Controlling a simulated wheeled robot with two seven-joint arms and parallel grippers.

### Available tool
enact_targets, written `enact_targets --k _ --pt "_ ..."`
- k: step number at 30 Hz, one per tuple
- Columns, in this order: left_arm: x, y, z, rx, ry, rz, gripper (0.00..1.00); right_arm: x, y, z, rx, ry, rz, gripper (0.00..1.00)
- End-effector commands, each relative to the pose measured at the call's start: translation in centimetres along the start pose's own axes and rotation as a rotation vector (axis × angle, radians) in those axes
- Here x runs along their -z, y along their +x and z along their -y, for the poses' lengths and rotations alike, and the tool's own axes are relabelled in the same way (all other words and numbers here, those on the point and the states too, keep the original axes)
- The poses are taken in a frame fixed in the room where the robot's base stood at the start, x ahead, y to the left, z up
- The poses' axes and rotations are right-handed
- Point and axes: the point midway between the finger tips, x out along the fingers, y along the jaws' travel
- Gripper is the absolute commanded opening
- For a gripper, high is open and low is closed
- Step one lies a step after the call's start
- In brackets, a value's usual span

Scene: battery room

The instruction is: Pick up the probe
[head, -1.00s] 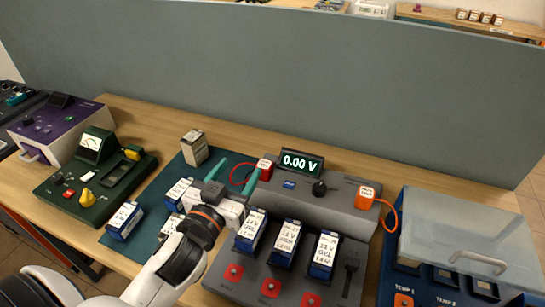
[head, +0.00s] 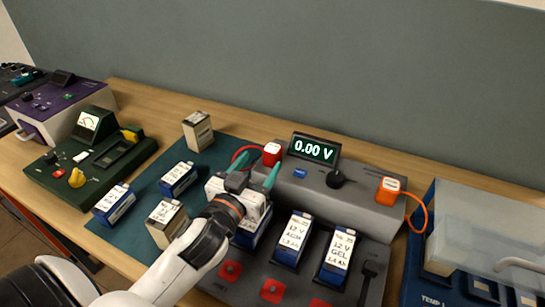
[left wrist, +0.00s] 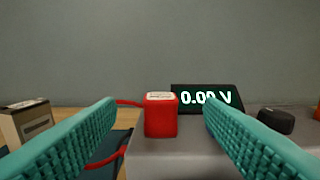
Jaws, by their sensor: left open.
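The probe is most likely the red block (head: 272,153) with a white label and a red cable, at the left end of the grey tester (head: 340,199). An orange block (head: 389,190) with an orange cable sits at the tester's right end. My left gripper (head: 254,176) is open, in front of the red block. In the left wrist view the red block (left wrist: 161,116) stands upright between the two teal fingers (left wrist: 160,125), beyond their tips and apart from them. My right gripper is not in view.
The tester's display (head: 314,149) reads 0.00 V. Blue batteries (head: 293,239) stand in slots in front. More batteries, blue (head: 178,179) and beige (head: 198,131), are on the teal mat (head: 150,195). A grey partition (head: 300,70) stands behind.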

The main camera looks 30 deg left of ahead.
Motion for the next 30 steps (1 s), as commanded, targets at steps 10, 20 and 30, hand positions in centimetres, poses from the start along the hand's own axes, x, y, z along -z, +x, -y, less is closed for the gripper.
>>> enact_targets --k 10,20,30 --pt "-0.1 4.3 0.0 0.001 0.000 -0.001 0.62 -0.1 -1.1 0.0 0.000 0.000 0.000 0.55" --pt "0.1 8.6 0.1 0.000 0.002 0.000 0.62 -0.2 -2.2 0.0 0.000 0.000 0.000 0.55" --pt "0.3 9.3 0.1 0.001 0.000 -0.001 0.59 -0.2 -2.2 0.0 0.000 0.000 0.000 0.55"
